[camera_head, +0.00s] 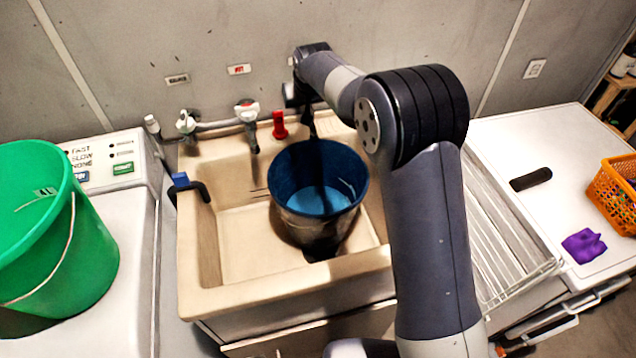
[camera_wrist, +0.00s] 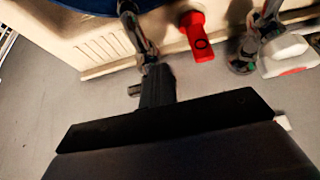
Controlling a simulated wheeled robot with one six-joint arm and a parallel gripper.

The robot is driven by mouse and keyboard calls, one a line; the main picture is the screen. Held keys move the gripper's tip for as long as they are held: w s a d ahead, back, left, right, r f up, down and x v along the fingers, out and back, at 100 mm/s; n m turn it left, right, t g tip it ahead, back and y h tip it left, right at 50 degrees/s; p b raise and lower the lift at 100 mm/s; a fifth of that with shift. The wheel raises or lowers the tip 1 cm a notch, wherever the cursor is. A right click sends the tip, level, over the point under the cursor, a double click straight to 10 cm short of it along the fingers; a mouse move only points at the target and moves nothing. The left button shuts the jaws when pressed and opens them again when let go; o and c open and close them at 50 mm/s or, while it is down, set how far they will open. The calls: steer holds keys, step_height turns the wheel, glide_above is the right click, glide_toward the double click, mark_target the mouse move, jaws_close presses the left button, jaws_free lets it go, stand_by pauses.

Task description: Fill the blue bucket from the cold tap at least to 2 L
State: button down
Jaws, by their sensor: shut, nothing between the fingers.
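The blue bucket (camera_head: 310,205) stands upright in the beige sink (camera_head: 225,265). A lighter blue patch inside looks like water; I cannot read its level. Its rim shows at the top of the wrist view (camera_wrist: 95,4). My gripper (camera_head: 312,130) is shut and empty above the bucket's back rim, by the wall. In the wrist view my gripper (camera_wrist: 150,72) is close to a metal tap part (camera_wrist: 136,28). My arm hides the tap behind it, and I cannot tell whether they touch. Another tap (camera_head: 247,112) with a spout stands left, under a red-marked label (camera_head: 239,69).
A red object (camera_head: 279,124) stands on the sink's back ledge beside the bucket. A green bucket (camera_head: 60,235) stands on the washer at left. A drying rack (camera_head: 500,225), purple cloth (camera_head: 584,245) and orange basket (camera_head: 615,195) are right.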

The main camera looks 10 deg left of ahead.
step_height(320, 180, up, 6)
steer(key=p, duration=0.2)
steer(key=shift+s+d+r+p, duration=0.15)
steer(key=shift+s+p, duration=0.1)
steer(key=shift+p, duration=0.1)
